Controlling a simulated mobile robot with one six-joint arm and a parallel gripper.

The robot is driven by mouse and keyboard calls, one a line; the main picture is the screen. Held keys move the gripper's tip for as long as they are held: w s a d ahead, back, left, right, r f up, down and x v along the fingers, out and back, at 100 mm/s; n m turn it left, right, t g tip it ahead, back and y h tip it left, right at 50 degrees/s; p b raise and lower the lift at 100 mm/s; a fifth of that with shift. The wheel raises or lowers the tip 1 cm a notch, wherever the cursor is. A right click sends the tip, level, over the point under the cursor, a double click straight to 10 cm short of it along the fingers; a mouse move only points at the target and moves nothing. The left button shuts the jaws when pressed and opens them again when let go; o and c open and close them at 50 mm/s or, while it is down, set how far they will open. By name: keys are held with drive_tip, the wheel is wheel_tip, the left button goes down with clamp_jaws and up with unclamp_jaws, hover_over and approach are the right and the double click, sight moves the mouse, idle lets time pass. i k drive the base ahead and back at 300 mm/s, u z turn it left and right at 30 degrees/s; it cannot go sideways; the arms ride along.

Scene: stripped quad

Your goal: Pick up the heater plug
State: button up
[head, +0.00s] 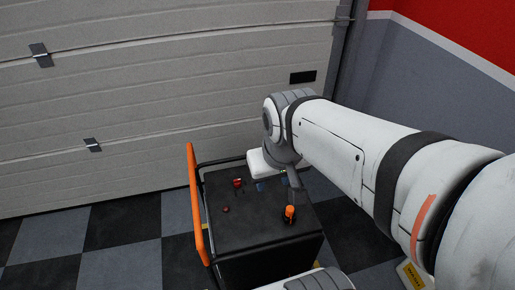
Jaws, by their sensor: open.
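Small items lie on the black top of a cart (250,232). An orange piece with a dark base (290,212) stands near the right side. A red and dark piece (238,183) lies near the back left, and a smaller red piece (225,209) lies in front of it. A bit of blue (260,187) shows near the back. I cannot tell which of these is the heater plug. My gripper (296,193) hangs from the arm over the right part of the top, close to the orange piece. It is open, its fingers are mostly hidden, and nothing shows held.
An orange handle bar (196,205) rises along the cart's left side, and a dark rail runs along the back. A closed grey garage door (130,100) stands behind. The checkered floor (120,245) to the left is clear. My arm covers much of the right.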

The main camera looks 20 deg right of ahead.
sight(290, 208)
drive_tip(key=u, duration=0.7)
drive_tip(key=k, duration=1.05)
drive_tip(key=z, duration=0.75)
drive_tip(key=i, duration=1)
